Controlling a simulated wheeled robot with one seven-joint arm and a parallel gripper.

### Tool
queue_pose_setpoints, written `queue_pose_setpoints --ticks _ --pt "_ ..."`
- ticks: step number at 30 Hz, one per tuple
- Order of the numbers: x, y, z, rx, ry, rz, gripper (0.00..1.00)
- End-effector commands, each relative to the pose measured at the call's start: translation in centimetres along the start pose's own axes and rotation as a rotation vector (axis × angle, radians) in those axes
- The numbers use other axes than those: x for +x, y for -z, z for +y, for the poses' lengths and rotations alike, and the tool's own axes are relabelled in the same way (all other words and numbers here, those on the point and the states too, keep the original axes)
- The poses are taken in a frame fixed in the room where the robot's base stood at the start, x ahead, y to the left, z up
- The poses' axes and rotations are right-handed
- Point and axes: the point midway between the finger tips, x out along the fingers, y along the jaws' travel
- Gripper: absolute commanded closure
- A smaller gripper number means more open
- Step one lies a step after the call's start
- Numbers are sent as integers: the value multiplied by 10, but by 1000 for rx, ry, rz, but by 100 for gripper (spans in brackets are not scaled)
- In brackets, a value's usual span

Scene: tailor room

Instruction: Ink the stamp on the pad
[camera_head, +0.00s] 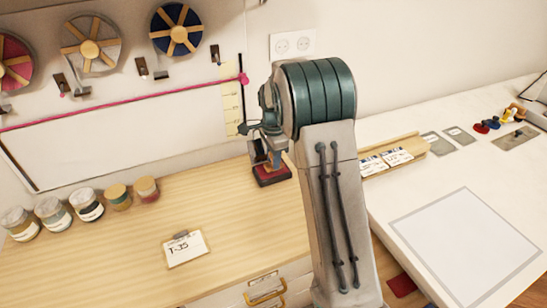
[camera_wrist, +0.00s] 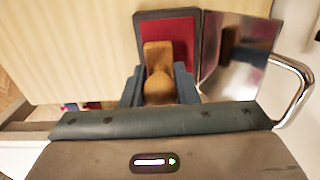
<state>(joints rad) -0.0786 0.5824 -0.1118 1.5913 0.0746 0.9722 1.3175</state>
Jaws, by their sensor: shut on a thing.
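The stamp (camera_wrist: 158,55) is a wooden block with a rounded handle, seen from above in the wrist view. My gripper (camera_wrist: 160,86) is shut on its handle, with a blue-grey finger on either side. The ink pad (camera_wrist: 184,30) is red in a dark case. The stamp block overlaps the pad's left and lower part. The pad's shiny metal lid (camera_wrist: 238,52) stands open on the right. In the head view, my gripper (camera_head: 266,155) is just above the dark red pad (camera_head: 271,178). Whether the stamp's hidden underside touches the pad I cannot tell.
Several jars (camera_head: 90,205) stand at the table's left. A tag card (camera_head: 187,248) marked T-35 lies near the front. A wooden tray (camera_head: 412,147) with cards is right of my arm. A pale sheet (camera_head: 465,243) lies on the white table. Wood around the pad is clear.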

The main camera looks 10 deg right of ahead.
Motion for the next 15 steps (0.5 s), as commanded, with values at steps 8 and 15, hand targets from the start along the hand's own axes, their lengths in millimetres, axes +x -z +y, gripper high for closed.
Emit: queue_pose_setpoints --ticks 8,15 --pt "2 0 0 0 0 0 96" --pt "6 0 0 0 0 0 96"
